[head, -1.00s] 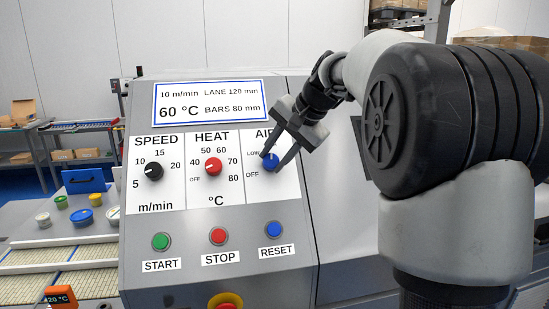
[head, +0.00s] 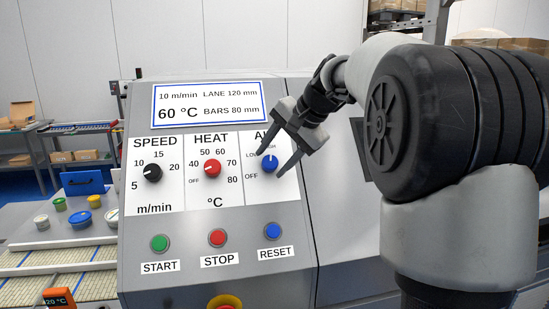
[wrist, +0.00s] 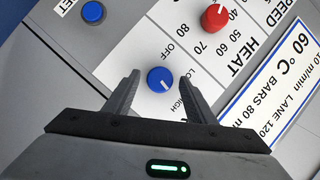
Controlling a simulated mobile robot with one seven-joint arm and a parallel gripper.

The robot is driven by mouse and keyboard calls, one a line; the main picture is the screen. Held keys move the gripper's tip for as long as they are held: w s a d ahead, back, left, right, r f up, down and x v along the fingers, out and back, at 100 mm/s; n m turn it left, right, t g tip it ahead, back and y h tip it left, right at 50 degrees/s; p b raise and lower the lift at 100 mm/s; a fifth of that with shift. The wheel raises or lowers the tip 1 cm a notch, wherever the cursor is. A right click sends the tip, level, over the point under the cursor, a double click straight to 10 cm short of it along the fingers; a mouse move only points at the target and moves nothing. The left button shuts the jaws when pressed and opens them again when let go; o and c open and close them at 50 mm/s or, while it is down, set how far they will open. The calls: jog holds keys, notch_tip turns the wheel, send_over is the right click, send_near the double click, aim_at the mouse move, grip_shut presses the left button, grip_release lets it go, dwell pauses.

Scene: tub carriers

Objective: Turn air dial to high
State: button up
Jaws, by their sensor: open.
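The air dial (head: 270,165) is a round blue knob at the right of the control panel, under the AIR label. Its white mark points up, toward the HIGH label, as far as the small print shows. My gripper (head: 271,165) is open around the dial, with one finger to its upper left and the other to its lower right. In the wrist view the dial (wrist: 160,79) sits between the open fingers (wrist: 160,82), with gaps on both sides. The gripper partly covers the AIR label in the head view.
The black speed dial (head: 152,173) and red heat dial (head: 212,168) are to the left. Green START (head: 160,243), red STOP (head: 217,237) and blue RESET (head: 273,231) buttons are below. A display (head: 208,103) is above. A yellow-and-red button (head: 224,301) shows at the bottom edge.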

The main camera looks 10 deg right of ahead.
jog(key=v, duration=1.7)
jog(key=shift+r+p, duration=0.2)
jog(key=shift+p, duration=0.2)
jog(key=shift+s, duration=0.1)
jog(key=s+a+f+n+h, duration=0.2)
jog(key=s+a+f+n, duration=0.4)
jog(key=s+a+f, duration=0.5)
jog(key=s+d+f+n+h, duration=0.2)
jog(key=s+d+f+n, duration=0.1)
jog(key=s+f, duration=0.9)
jog(key=shift+s+d+g, duration=0.4)
jog(key=shift+s+d, duration=0.3)
jog(key=shift+s, duration=0.2)
